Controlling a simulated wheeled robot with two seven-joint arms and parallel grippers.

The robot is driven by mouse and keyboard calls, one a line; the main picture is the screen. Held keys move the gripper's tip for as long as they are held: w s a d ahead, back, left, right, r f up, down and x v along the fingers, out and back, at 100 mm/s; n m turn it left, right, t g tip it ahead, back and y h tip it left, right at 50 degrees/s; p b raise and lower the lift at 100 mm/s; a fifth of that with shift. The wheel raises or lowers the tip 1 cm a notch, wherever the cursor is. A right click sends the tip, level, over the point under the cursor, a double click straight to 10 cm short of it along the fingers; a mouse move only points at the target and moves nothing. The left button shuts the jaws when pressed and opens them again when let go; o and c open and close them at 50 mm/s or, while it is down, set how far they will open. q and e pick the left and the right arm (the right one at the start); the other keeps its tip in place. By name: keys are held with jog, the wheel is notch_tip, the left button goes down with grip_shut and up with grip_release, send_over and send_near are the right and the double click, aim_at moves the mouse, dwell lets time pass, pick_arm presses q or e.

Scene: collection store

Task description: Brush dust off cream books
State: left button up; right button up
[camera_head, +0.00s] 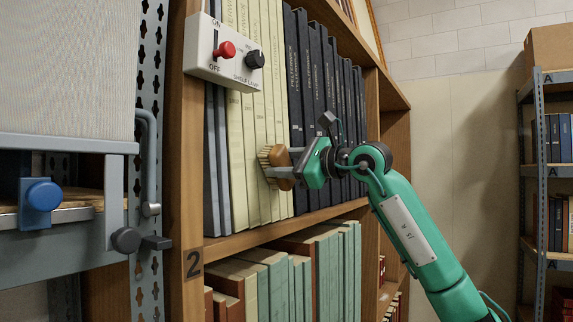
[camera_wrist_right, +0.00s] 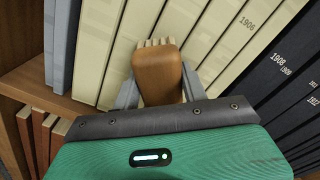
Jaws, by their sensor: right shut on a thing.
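A row of cream books (camera_head: 256,120) stands upright on the middle shelf, between grey books on the left and dark blue books on the right. My right gripper (camera_head: 284,169) is shut on a wooden brush (camera_head: 281,166) with pale bristles. The bristles face the cream spines at mid to lower height and appear to touch them. In the right wrist view the brush's brown wooden back (camera_wrist_right: 158,75) sits between the fingers, in front of the cream books (camera_wrist_right: 110,45). Its bristles are mostly hidden there. I cannot make out dust on the spines. My left gripper is not in view.
A switch box (camera_head: 225,55) with a red lever and black knob is fixed at the upper left of the bookcase. A metal rack with a blue knob (camera_head: 41,195) stands at the left. Another rack (camera_head: 543,150) stands at the right.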

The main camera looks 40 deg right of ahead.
jog(key=shift+s+a+b, duration=0.15)
jog(key=shift+s+a, duration=0.3)
jog(key=shift+a, duration=0.6)
jog(key=shift+s+a+b, duration=0.15)
jog(key=shift+s+a, duration=0.25)
jog(key=shift+a, duration=0.65)
jog(key=shift+s+a+b, duration=0.15)
jog(key=shift+s+a, duration=0.3)
jog(key=shift+a, duration=0.6)
jog(key=shift+d, duration=0.15)
jog(key=shift+s+d, duration=0.15)
jog(key=shift+s, duration=0.15)
jog(key=shift+b+v, duration=0.85)
jog(key=shift+v, duration=1.8)
jog(key=shift+s, duration=0.1)
jog(key=v, duration=0.3)
